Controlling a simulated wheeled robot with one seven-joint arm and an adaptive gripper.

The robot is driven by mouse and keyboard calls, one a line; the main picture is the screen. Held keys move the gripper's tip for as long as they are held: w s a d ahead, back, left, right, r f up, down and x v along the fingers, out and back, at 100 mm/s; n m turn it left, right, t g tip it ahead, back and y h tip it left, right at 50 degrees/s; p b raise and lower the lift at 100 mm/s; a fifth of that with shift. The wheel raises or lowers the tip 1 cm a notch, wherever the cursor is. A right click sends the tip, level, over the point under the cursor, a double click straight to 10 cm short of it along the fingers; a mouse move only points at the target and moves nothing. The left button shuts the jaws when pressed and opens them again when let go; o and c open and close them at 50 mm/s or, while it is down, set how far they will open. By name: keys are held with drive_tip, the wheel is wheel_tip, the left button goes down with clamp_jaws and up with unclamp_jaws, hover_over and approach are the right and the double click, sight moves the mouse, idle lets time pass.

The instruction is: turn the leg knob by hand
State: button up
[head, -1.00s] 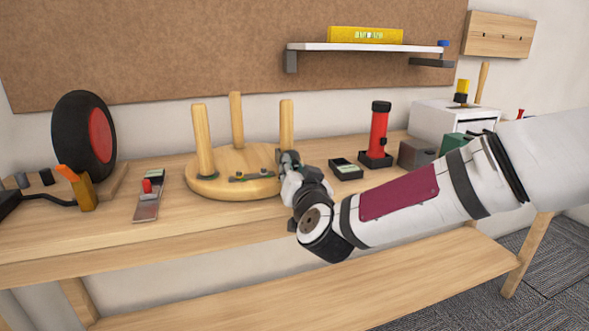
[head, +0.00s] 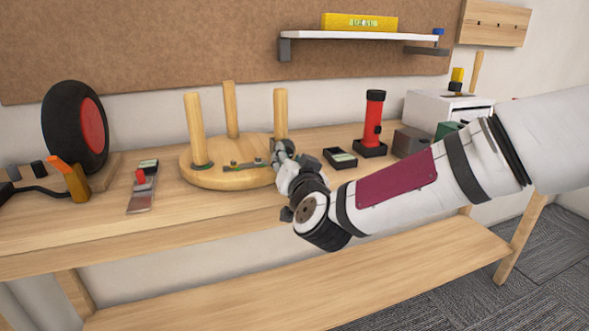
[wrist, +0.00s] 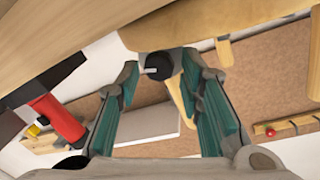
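An upturned round wooden stool (head: 215,178) with three legs pointing up stands on the workbench. My gripper (head: 279,149) is at its right edge, close to the right leg (head: 281,112). In the wrist view, a black round knob (wrist: 156,66) with a pale pointer mark lies between the tips of my gripper (wrist: 160,76). The two teal-padded fingers are spread, one on each side of the knob. I cannot tell whether the right finger touches it. In the head view my gripper hides the knob.
A red flashlight (head: 373,118) on a black base and a small dark tray (head: 340,158) stand right of the stool. A metal tool with a red part (head: 142,190) and a black wheel (head: 65,130) are on the left. The bench front (head: 150,233) is clear.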

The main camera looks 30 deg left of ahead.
drive_tip(key=v, duration=1.1)
drive_tip(key=shift+s, duration=0.15)
